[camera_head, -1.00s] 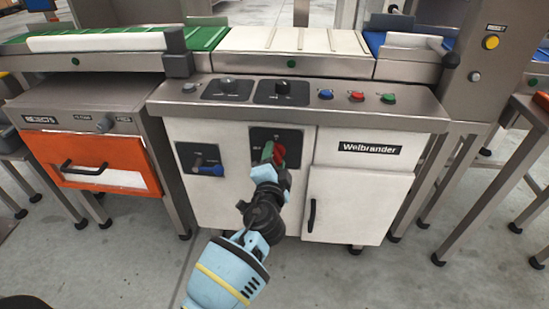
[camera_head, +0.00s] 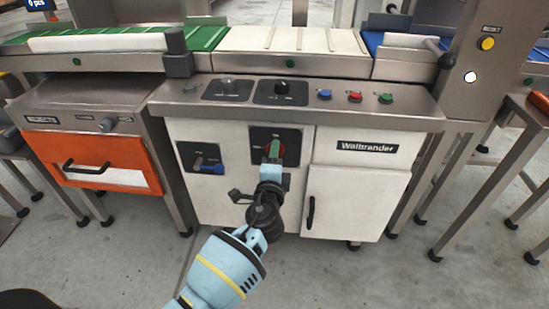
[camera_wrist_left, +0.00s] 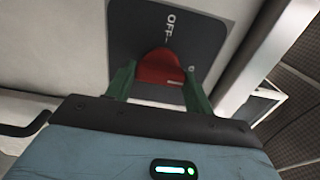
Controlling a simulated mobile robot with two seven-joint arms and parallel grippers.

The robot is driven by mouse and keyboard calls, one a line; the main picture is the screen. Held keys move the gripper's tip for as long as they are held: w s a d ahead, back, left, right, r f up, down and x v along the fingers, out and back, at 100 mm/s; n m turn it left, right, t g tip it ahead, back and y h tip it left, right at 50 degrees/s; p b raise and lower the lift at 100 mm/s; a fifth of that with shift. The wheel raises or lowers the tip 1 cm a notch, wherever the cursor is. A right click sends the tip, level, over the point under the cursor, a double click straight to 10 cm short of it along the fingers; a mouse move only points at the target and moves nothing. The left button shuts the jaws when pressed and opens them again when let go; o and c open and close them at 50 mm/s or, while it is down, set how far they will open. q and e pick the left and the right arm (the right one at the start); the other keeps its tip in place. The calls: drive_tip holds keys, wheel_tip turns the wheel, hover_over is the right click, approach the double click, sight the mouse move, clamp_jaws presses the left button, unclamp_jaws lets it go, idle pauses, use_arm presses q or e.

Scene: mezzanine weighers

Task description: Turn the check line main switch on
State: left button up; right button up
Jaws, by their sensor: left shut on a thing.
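The main switch is a red rotary knob (camera_wrist_left: 160,66) on a dark plate (camera_head: 290,135) on the front of the white cabinet (camera_head: 228,205). My left gripper (camera_head: 274,150) reaches it from below and in front, and mostly hides the knob in the head view. In the left wrist view, the green fingers of my left gripper (camera_wrist_left: 158,82) stand on either side of the red knob, shut on it. The word OFF shows on the plate in that view; other markings are partly hidden. My right gripper is not in view.
A smaller dark plate with a blue handle (camera_head: 210,167) is left of the switch. Blue, red and green buttons (camera_head: 355,97) line the console above. An orange-fronted reject box (camera_head: 90,158) stands left. A white lamp (camera_head: 470,77) is lit on the right post; a display (camera_head: 40,4) reads 0 pcs.

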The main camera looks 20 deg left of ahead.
use_arm(q)
drive_tip(key=o, duration=0.9)
drive_tip(key=shift+o, duration=0.4)
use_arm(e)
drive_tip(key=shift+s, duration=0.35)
use_arm(q)
drive_tip(key=shift+s, duration=0.15)
drive_tip(key=p+v, duration=0.1)
drive_tip(key=v, duration=0.6)
drive_tip(key=shift+s+p, duration=0.3)
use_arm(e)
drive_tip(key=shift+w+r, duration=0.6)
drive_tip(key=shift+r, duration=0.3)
use_arm(q)
drive_tip(key=shift+d, duration=0.1)
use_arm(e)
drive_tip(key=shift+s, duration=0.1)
